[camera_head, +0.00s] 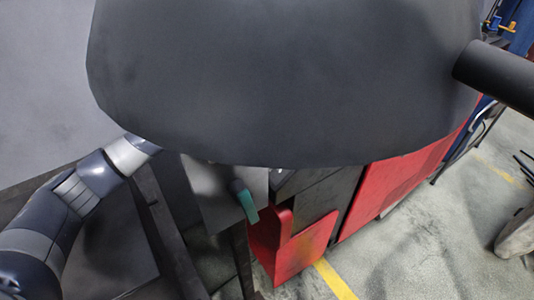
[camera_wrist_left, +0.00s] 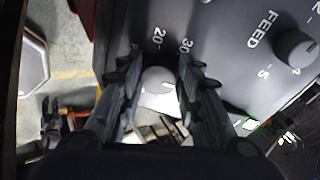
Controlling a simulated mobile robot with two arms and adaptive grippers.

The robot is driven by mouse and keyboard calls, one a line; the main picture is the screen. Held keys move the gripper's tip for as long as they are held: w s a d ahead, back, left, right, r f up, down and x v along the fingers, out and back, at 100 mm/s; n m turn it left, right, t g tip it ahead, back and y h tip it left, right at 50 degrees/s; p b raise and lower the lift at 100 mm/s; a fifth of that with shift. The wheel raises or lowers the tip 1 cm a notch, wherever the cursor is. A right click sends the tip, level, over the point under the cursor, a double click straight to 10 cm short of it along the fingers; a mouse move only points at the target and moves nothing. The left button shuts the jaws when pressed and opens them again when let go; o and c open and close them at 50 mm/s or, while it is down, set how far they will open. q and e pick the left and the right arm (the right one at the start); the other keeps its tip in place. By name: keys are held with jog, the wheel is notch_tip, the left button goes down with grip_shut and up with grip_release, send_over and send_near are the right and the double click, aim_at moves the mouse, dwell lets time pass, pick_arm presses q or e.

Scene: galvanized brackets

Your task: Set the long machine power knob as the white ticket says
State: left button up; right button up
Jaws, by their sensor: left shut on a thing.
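In the left wrist view a pale round knob (camera_wrist_left: 159,79) with a dark pointer mark sits on a dark panel, beside the printed numbers 20 and 30. My left gripper (camera_wrist_left: 159,60) is shut on this knob, one finger on each side. Whether it is the long machine's power knob cannot be read, as no such label shows. A white patch below the knob is partly covered; I cannot tell what it is. No readable white ticket shows. In the head view my left arm reaches in from the left, and its gripper is hidden behind a large dark shape.
A second grey knob (camera_wrist_left: 295,49) marked FEED is right on the dark panel (camera_wrist_left: 222,50). In the head view the large dark rounded shape (camera_head: 285,80) blocks most of the top. Below it are a teal handle (camera_head: 245,201) and a red machine part (camera_head: 290,252).

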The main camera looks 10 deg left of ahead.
pick_arm(q)
jog(key=m, duration=0.4)
jog(key=shift+d+r+m+y, duration=0.15)
jog(key=shift+m+y, duration=0.15)
jog(key=shift+m, duration=0.1)
dwell(0.4)
jog(key=o, duration=1.1)
jog(key=shift+c, duration=0.2)
jog(key=v, duration=1.2)
jog(key=shift+d, duration=0.1)
